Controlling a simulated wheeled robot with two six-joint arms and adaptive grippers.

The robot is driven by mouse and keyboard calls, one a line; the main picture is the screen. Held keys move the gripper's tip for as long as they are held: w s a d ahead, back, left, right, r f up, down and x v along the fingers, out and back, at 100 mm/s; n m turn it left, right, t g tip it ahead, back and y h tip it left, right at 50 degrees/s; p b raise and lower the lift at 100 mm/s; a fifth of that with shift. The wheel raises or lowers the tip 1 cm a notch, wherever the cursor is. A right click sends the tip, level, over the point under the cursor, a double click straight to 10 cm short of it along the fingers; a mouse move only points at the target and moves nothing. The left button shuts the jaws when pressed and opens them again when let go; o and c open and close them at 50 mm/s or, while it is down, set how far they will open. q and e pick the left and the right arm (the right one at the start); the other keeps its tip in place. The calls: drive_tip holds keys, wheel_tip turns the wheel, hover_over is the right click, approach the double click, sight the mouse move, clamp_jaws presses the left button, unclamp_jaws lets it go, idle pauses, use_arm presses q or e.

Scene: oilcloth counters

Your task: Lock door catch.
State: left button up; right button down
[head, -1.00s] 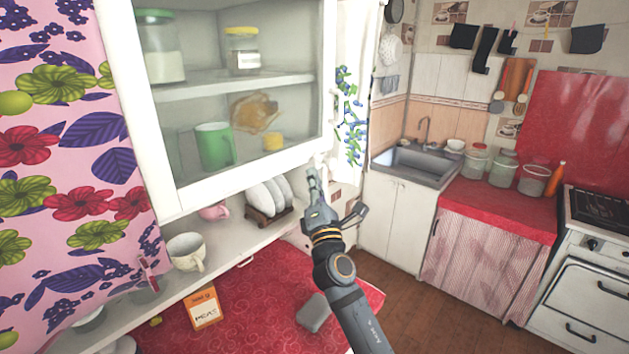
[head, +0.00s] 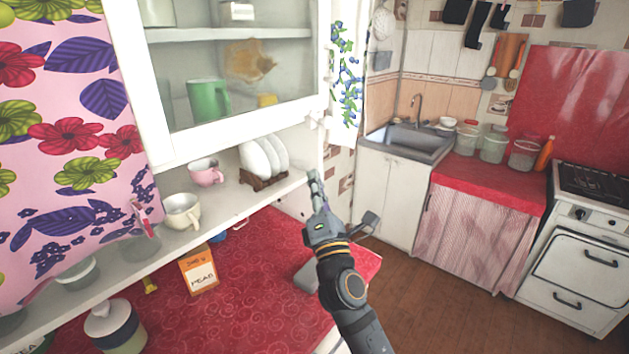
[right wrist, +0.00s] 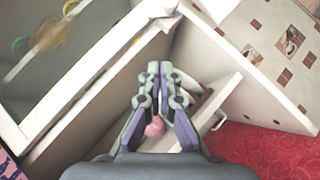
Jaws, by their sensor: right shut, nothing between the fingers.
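The white wall cabinet has a glazed door (head: 243,132) that looks closed against its frame. A small white catch (head: 317,120) sits at the door's lower right corner; its exact position is too small to tell. In the right wrist view, a white piece that looks like the catch (right wrist: 166,8) is at the top edge, beyond the fingertips. My right gripper (head: 314,175) is shut and empty, below the catch and apart from it. In the right wrist view its fingers (right wrist: 160,68) are together. My left gripper is not in view.
A shelf under the cabinet holds a plate rack (head: 262,178), a pink cup (head: 206,174) and a cream cup (head: 182,212). The red counter (head: 265,262) below bears an orange box (head: 199,271). A floral curtain (head: 75,120) hangs left. Open floor lies right of my arm.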

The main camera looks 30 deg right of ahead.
sight(309, 116)
drive_tip(key=n+b, duration=0.1)
drive_tip(key=b, duration=0.1)
drive_tip(key=t+y+b, duration=0.1)
drive_tip(key=b, duration=0.2)
drive_tip(key=shift+d+f+n, duration=0.15)
drive_tip(key=shift+f+n, duration=0.2)
drive_tip(key=shift+n, duration=0.05)
drive_tip(key=p+x, duration=0.2)
drive_tip(key=x, duration=0.2)
drive_tip(key=s+d+r+p+x, duration=0.1)
drive_tip(key=p+x, duration=0.1)
drive_tip(key=x, duration=0.2)
drive_tip(key=d+p+x, duration=0.1)
drive_tip(key=p+x, duration=0.1)
drive_tip(key=x, duration=0.3)
drive_tip(key=shift+s+a+r, duration=0.1)
drive_tip(key=shift+s+r, duration=0.15)
drive_tip(key=shift+r, duration=0.05)
drive_tip(key=shift+a, duration=0.1)
